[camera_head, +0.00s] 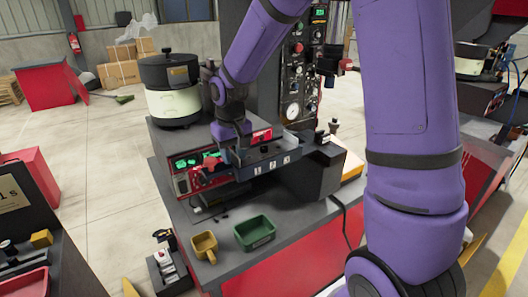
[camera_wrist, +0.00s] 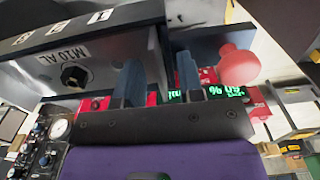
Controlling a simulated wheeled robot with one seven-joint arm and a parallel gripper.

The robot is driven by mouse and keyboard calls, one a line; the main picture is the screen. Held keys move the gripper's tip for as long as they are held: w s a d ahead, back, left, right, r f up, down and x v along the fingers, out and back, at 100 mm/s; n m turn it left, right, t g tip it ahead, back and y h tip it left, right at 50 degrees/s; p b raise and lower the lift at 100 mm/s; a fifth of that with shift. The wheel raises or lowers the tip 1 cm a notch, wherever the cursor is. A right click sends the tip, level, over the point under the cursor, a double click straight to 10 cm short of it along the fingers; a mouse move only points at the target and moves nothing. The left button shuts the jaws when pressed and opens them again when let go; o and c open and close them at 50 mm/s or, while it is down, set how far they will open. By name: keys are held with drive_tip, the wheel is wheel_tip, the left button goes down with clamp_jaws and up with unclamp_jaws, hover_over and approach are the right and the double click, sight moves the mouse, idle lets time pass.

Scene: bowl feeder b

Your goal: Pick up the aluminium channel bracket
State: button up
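A grey metal piece (camera_wrist: 112,68) marked "M10 AL", with a dark hole or bolt in its face, fills the upper left of the wrist view. It looks like the aluminium channel bracket, though only part of it shows. My gripper (camera_wrist: 158,80) has its two blue-grey fingers apart. An edge of the grey piece shows between and behind them; I cannot tell if either finger touches it. In the head view my gripper (camera_head: 238,154) is low at the left end of the numbered grey tray (camera_head: 262,170), and my arm partly hides the spot.
A red knob (camera_wrist: 238,65) is close to the right finger, beside a panel with a green display (camera_wrist: 190,95). A bowl feeder (camera_head: 172,95) stands behind left. A green bin (camera_head: 254,233) and a yellow bin (camera_head: 204,246) sit on the front bench. A black box (camera_head: 312,170) stands right.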

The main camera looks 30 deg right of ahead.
clamp_jaws()
drive_tip(key=shift+r, duration=0.1)
